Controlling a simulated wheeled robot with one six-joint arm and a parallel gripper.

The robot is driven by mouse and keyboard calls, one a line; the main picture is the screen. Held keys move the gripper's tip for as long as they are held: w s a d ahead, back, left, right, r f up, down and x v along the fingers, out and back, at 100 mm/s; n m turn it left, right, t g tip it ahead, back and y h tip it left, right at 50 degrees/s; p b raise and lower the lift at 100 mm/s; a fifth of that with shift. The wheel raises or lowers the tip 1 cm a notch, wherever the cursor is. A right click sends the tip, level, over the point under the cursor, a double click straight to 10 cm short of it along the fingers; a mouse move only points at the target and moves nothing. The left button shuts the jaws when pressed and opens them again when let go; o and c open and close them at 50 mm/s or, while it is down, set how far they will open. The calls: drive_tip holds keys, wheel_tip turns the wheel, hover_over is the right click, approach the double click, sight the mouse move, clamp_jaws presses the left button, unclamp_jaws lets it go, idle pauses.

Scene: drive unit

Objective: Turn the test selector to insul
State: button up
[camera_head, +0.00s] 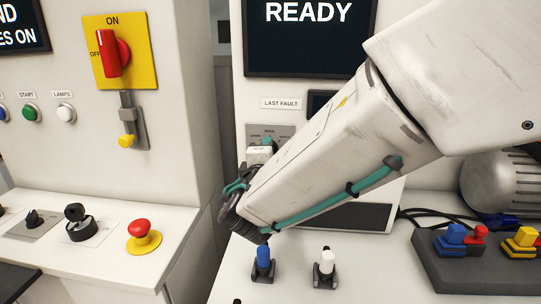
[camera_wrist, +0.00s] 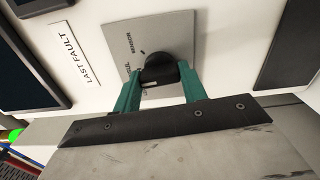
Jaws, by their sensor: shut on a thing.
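The test selector is a black round knob (camera_wrist: 162,68) on a grey plate (camera_wrist: 125,36) in the wrist view. My gripper (camera_wrist: 161,78) is shut on the knob, one teal finger on each side. A pale mark shows on the knob's near side. Small labels ring the knob; one above it is upside down or slanted, and one at left is partly covered by a finger, so I cannot read insul surely. In the head view the grey plate (camera_head: 284,131) shows beyond my arm, with my gripper (camera_head: 268,141) at it; the knob is hidden.
A "LAST FAULT" label (camera_head: 281,104) and the READY screen (camera_head: 310,38) are above the selector. Blue (camera_head: 263,258) and white (camera_head: 326,262) toggles stand on the bench below my arm. A red emergency button (camera_head: 140,229) is at left.

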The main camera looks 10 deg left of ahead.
drive_tip(key=shift+m, duration=0.5)
drive_tip(key=o, duration=1)
drive_tip(key=s, duration=0.8)
drive_tip(key=shift+d, duration=0.25)
drive_tip(key=shift+w, duration=0.1)
